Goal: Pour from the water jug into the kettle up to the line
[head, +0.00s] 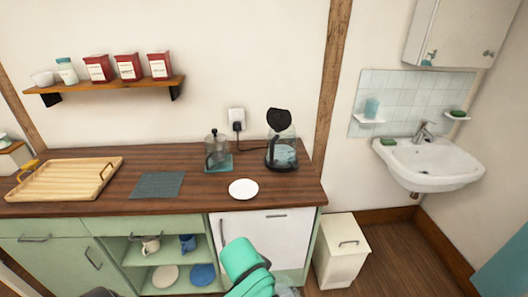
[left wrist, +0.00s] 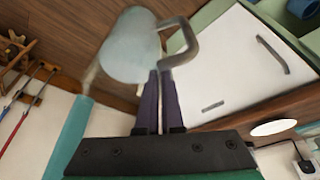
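The kettle (head: 281,142) is clear glass with a black lid and black base. The jug is off the counter, in front of the cabinets. Its water level cannot be seen. In the head view, a teal part of my arm fills the bottom middle. My right gripper is not in view.
A white plate (head: 243,188) lies in front of the kettle. A dark cloth (head: 158,185) and a wooden tray (head: 66,181) lie further left. A white bin (head: 341,254) stands on the floor.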

